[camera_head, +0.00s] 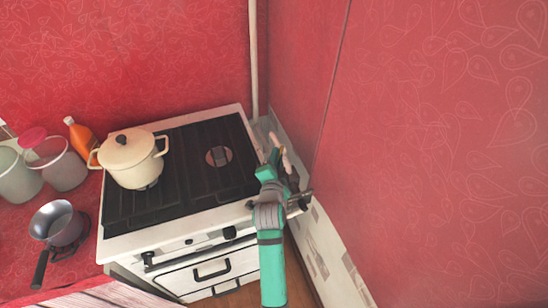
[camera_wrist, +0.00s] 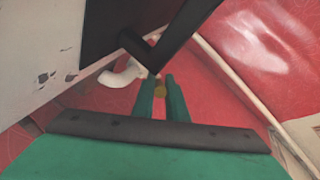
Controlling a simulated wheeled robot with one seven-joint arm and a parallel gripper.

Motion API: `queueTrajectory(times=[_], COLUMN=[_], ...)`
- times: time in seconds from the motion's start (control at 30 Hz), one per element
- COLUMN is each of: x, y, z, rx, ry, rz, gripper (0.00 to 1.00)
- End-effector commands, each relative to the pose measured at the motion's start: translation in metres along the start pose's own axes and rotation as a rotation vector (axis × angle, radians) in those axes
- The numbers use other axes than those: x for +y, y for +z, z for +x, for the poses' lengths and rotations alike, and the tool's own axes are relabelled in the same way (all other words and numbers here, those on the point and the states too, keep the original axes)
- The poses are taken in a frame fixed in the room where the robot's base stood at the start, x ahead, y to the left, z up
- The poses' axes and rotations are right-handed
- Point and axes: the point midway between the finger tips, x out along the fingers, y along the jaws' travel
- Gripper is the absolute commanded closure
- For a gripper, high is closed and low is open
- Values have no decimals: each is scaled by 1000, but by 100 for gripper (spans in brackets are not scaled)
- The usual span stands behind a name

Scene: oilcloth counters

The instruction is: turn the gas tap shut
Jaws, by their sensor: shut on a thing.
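Which way the tap is turned cannot be told. A white bent pipe (camera_wrist: 122,76) lies just left of the fingertips. In the head view my teal gripper (camera_head: 272,163) is at the right side of the stove (camera_head: 178,240), by the gap to the wall. The tap cannot be made out there.
A cream pot (camera_head: 128,162) stands on the left of the hob. A saucepan (camera_head: 62,226), canisters (camera_head: 58,165) and an orange bottle (camera_head: 81,136) stand left of the stove. A white upright pipe (camera_head: 253,60) runs behind. Dark bars (camera_wrist: 175,38) cross near my fingers.

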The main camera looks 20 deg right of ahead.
Motion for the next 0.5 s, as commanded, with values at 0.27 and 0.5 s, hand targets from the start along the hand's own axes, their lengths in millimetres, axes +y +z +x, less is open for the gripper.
queueTrajectory(times=[0.27, 0.5], x=[0, 0], y=[-5, -3], z=[0, -2], rx=[8, 4], ry=[-2, -1], rz=[-1, -1], gripper=[69, 69])
